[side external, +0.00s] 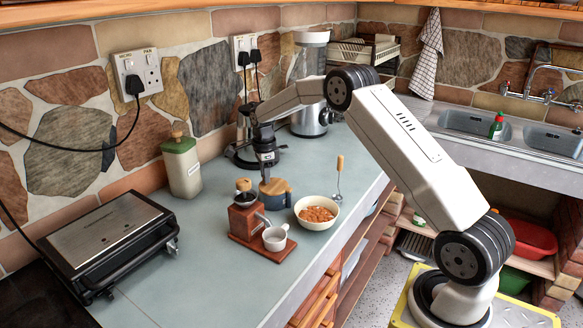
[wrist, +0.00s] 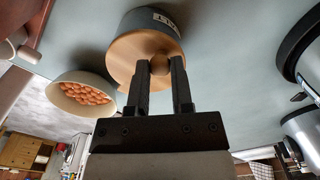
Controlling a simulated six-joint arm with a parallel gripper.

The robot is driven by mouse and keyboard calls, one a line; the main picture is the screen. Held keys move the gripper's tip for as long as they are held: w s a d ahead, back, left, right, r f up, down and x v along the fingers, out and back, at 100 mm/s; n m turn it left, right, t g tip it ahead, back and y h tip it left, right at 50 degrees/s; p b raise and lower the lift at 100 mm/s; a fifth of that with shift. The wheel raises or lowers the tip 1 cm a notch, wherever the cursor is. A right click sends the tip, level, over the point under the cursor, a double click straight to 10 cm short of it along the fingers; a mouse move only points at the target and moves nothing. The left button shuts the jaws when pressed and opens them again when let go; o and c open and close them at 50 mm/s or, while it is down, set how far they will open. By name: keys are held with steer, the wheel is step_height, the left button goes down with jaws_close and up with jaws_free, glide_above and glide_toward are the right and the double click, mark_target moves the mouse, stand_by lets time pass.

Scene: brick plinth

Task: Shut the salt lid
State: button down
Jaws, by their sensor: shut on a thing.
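The salt pot (side external: 279,202) is a round blue-grey jar standing on the counter, with a wooden lid (side external: 275,186) at its top. In the wrist view the pot (wrist: 137,18) shows a pale label, partly cut off, and the lid (wrist: 126,52) faces the camera across the pot's mouth. I cannot tell whether a small gap remains between lid and rim. My gripper (side external: 266,177) is above the pot, pointing down. In the wrist view the gripper (wrist: 160,66) has its two fingers on either side of the lid's round wooden knob (wrist: 159,64), shut on it.
A cream bowl of orange food (side external: 318,211) stands close right of the pot. A coffee grinder (side external: 245,215) and white cup (side external: 275,238) sit on a wooden tray in front.

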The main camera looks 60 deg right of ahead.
steer(key=shift+c, duration=2.4)
jaws_free()
steer(key=shift+r, duration=0.1)
steer(key=shift+r, duration=3.85)
